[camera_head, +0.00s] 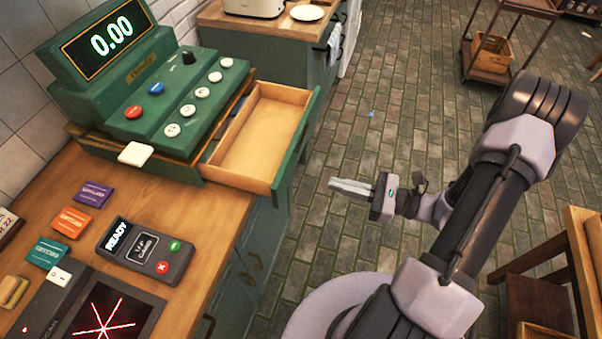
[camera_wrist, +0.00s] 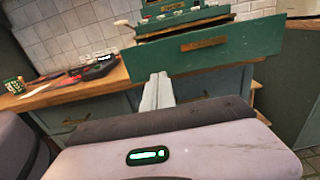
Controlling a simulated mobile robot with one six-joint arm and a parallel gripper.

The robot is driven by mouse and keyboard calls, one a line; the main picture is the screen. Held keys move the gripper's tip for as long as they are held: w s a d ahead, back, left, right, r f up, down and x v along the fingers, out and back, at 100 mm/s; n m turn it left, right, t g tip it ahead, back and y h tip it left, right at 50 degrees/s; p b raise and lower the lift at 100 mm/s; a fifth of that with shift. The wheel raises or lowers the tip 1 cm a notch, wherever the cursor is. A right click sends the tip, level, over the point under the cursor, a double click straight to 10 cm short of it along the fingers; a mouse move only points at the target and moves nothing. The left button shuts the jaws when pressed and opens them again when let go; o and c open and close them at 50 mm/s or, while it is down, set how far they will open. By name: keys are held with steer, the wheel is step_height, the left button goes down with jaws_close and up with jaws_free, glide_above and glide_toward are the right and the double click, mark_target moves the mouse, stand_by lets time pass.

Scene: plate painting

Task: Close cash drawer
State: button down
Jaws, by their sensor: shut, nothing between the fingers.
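The green cash register (camera_head: 150,80) stands on the wooden counter at the left, its display reading 0.00. Its cash drawer (camera_head: 300,137) is pulled out to the right, showing a pale wooden inside that looks empty. In the wrist view the drawer's green front (camera_wrist: 205,52) with a small brass label or pull fills the upper middle. My gripper (camera_head: 334,184) is shut and empty, in the air to the right of the drawer front and apart from it. It also shows in the wrist view (camera_wrist: 158,78), pointing toward the drawer front's lower left part.
A card reader (camera_head: 146,250) showing READY, coloured cards (camera_head: 70,221) and a scanner (camera_head: 95,310) lie on the counter (camera_head: 215,225). A second green cabinet with a toaster (camera_head: 254,5) stands behind. Brick floor is open between my arm and the drawer.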

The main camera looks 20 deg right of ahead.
mark_target(290, 172)
steer(key=b+x, duration=0.2)
steer(key=x, duration=0.7)
steer(key=shift+w+a, duration=0.1)
steer(key=shift+a, duration=0.1)
